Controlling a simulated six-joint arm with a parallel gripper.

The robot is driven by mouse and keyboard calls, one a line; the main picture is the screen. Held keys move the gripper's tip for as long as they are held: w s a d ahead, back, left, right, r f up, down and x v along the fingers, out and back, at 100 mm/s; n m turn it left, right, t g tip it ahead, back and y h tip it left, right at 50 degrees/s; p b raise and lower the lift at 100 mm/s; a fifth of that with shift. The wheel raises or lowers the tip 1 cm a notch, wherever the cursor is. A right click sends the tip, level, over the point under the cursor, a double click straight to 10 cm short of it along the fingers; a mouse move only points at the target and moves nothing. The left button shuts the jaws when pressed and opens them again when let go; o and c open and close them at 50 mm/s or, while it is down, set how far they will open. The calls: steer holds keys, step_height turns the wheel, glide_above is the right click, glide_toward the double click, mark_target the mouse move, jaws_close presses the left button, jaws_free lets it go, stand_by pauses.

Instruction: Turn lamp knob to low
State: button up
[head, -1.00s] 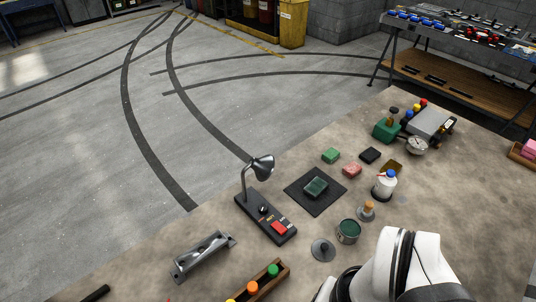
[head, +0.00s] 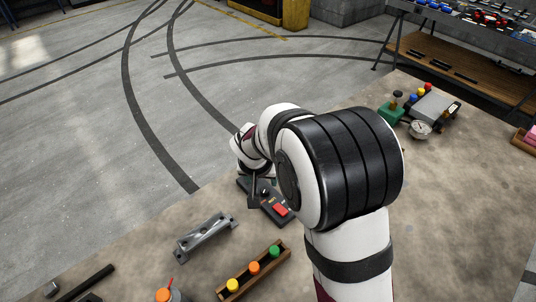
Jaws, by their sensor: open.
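The black lamp base (head: 270,212) with a red switch (head: 281,209) lies on the bench in the head view. Its dark knob (head: 265,192) shows near the far left end of the base, partly covered. The lamp's neck and shade are hidden behind my arm. My gripper (head: 256,187) points down over the far left end of the base, at the knob. It is small, dark and partly hidden by my wrist. It is open; I cannot tell whether its fingers touch the knob or which way the knob points.
A grey metal bracket (head: 206,236) lies left of the lamp. A wooden rack (head: 252,272) with coloured pegs and an orange-topped container stand in front. A grey device with a gauge (head: 420,129) is at the right. My arm hides the bench middle.

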mark_target(264, 189)
steer(key=x, duration=0.9)
steer(key=shift+w+f, duration=0.1)
steer(key=shift+f, duration=0.25)
steer(key=shift+d, duration=0.1)
jaws_close()
